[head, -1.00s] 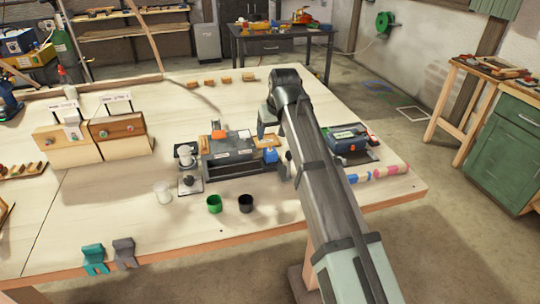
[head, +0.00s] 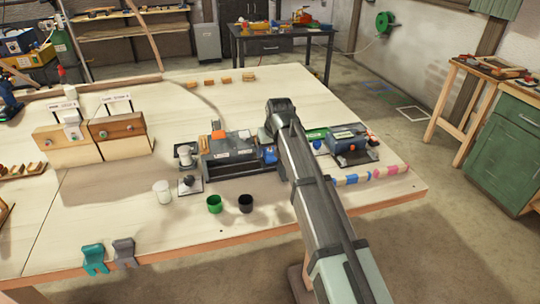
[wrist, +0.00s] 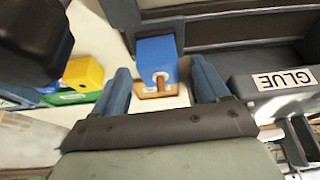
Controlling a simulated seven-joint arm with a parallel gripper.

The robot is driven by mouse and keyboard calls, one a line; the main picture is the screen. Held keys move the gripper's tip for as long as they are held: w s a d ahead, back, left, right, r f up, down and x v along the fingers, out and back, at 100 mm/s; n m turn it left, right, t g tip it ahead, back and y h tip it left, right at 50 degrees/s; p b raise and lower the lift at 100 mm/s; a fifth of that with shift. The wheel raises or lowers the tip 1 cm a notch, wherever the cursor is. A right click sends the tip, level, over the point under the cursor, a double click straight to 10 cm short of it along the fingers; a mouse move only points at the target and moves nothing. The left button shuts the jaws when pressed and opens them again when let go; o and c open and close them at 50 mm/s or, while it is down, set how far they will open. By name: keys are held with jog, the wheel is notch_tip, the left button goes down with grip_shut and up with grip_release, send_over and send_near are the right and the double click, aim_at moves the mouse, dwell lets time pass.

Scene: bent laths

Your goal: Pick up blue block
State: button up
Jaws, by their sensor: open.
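The blue block (head: 270,154) stands at the right end of the grey machine on the table. In the wrist view the blue block (wrist: 156,56) shows a wooden peg on its near face and a small wooden piece at its foot. My gripper (wrist: 160,66) is open, with one finger at each side of the block in the picture and gaps between. I cannot tell how far above it the fingertips are.
The grey machine (head: 228,146) stands left of the block; a GLUE label (wrist: 284,79) shows close on the right in the wrist view. A yellow block (wrist: 83,73) lies at left.

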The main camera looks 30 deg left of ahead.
jog(key=shift+w+a+f, duration=0.15)
jog(key=shift+a+f, duration=0.05)
jog(key=shift+f, duration=0.45)
jog(key=c, duration=1)
